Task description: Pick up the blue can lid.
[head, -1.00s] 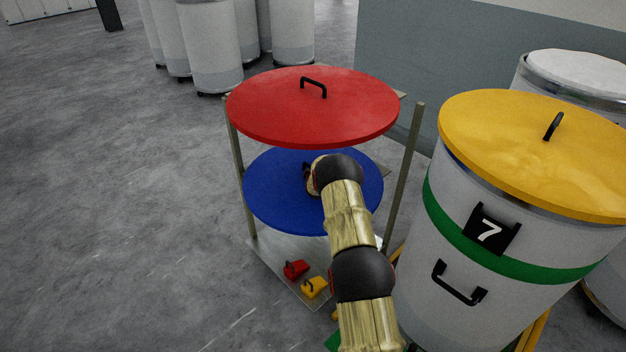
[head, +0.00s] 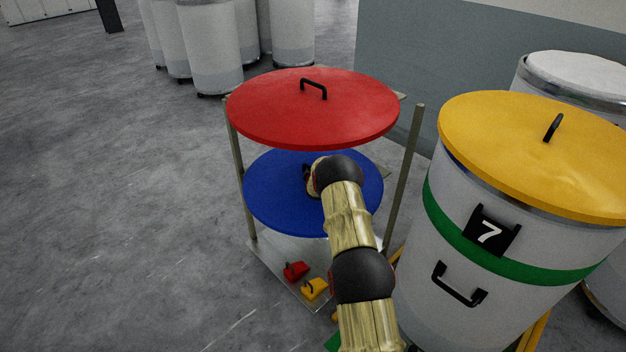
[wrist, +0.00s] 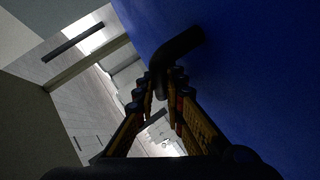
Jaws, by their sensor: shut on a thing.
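The blue can lid (head: 275,199) is a round disc on the middle level of a rack, below a red lid. In the wrist view the blue lid (wrist: 262,75) fills the right side, and its black handle (wrist: 178,45) reaches between my fingertips. My gripper (wrist: 160,82) is shut on that handle. In the head view my arm covers the lid's right part, and my gripper (head: 308,178) is mostly hidden behind my wrist. I cannot tell whether the lid touches its support.
The red lid (head: 300,110) lies close above on the rack's top level. A rack post (head: 405,175) stands right of my arm. A can with a yellow lid (head: 520,140) and number 7 stands at right. Red (head: 295,270) and yellow (head: 314,289) blocks lie on the bottom shelf. Floor at left is clear.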

